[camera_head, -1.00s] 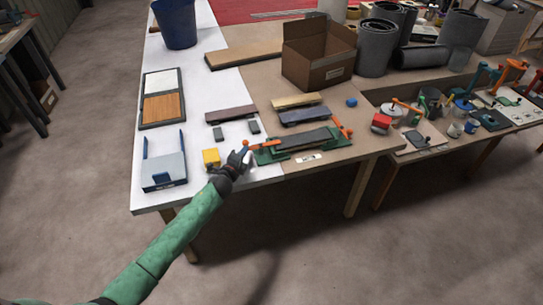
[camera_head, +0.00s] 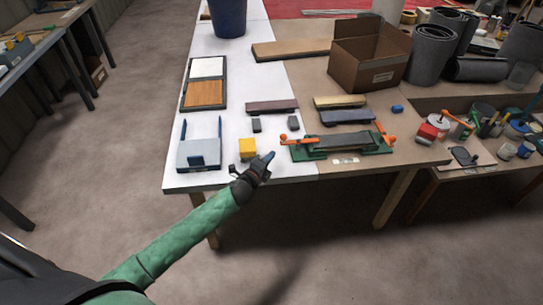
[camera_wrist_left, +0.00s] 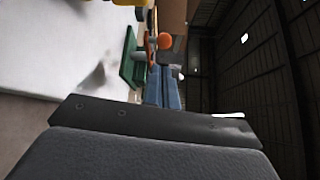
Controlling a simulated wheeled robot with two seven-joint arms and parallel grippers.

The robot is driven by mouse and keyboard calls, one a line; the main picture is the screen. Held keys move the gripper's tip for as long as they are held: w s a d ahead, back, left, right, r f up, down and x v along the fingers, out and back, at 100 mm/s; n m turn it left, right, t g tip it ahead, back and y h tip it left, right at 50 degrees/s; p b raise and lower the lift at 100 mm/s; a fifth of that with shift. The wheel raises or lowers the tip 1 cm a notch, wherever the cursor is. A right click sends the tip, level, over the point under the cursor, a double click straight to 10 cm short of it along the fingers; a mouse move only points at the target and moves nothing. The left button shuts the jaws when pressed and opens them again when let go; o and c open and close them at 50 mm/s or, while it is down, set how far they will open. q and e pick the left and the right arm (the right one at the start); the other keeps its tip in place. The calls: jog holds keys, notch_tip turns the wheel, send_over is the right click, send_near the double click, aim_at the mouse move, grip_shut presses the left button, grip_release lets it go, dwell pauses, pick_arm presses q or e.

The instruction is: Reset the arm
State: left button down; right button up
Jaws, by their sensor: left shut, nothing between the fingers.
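My left gripper (camera_head: 266,160) reaches over the front edge of the white part of the table, its arm coming in from the lower left. Its blue fingers are shut with nothing between them, and they also show in the left wrist view (camera_wrist_left: 163,88). It is apart from the green clamp fixture (camera_head: 312,152) with orange handles, which is to its right. A yellow block (camera_head: 247,148) is just left of and behind the fingers. In the left wrist view an orange knob (camera_wrist_left: 164,41) shows beyond the fingertips. My right gripper is out of view.
A blue-and-grey stand (camera_head: 198,155) is at the left front of the table. Two small grey blocks, several bars and a cardboard box (camera_head: 367,55) lie farther back. A blue bucket (camera_head: 228,17) stands at the back left. The floor in front is clear.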

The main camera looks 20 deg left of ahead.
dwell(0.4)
pick_arm(q)
jog(key=shift+s+d, duration=0.1)
jog(key=shift+s, duration=0.1)
jog(key=s+d+f+n+g+y, duration=0.15)
jog(key=s+n+g, duration=0.7)
jog(key=s, duration=1.15)
jog(key=s+d+f+n+g+y, duration=0.15)
jog(key=s+n+g, duration=0.35)
jog(key=s+n, duration=1.1)
notch_tip(320, 180, down, 22)
jog(key=s+d+m, duration=0.1)
jog(key=s+m, duration=0.1)
jog(key=m, duration=0.2)
jog(key=s+f, duration=0.3)
jog(key=f, duration=0.8)
jog(key=s+d+f+g, duration=0.1)
jog(key=s+f, duration=0.3)
jog(key=f, duration=0.7)
jog(key=shift+s+f, duration=0.2)
jog(key=shift+f, duration=0.1)
jog(key=shift+g, duration=0.25)
